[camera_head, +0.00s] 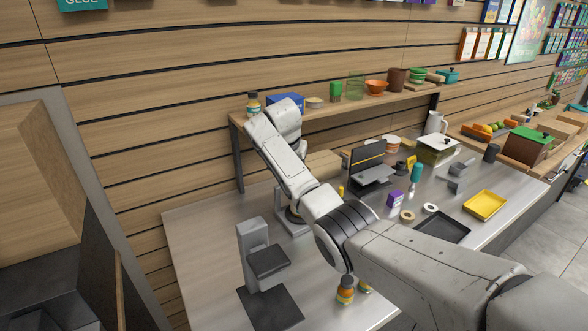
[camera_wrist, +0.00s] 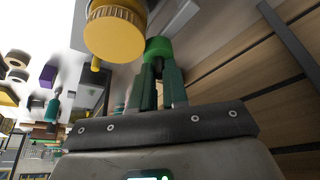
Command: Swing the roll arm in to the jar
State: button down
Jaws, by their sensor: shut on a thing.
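In the wrist view my gripper (camera_wrist: 157,82) has its two dark green fingers together on a bright green knob (camera_wrist: 159,47). I cannot tell clearly how the knob joins the roll arm, as little else of that arm shows. A large yellow ribbed lid (camera_wrist: 114,36), apparently the jar's, is close to the knob on its left with a small gap in the picture. Most of the jar is cut off by the top edge. In the head view my own arm links hide my gripper and the knob.
A grey stand with a dark plate (camera_head: 268,262) is at the counter's left. Small bottles (camera_head: 345,290) stand under my forearm. A black device (camera_head: 370,176), a purple box (camera_head: 395,200), tape rolls (camera_head: 407,216) and a black tray (camera_head: 442,229) are on the right. A shelf (camera_head: 335,104) runs behind.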

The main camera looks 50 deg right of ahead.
dwell(0.4)
jog(key=c, duration=1.1)
grip_release()
jog(key=shift+r, duration=0.1)
jog(key=b+v, duration=0.2)
jog(key=v, duration=0.8)
jog(key=shift+a+r, duration=0.15)
jog(key=shift+r, duration=0.2)
jog(key=shift+s+f, duration=0.1)
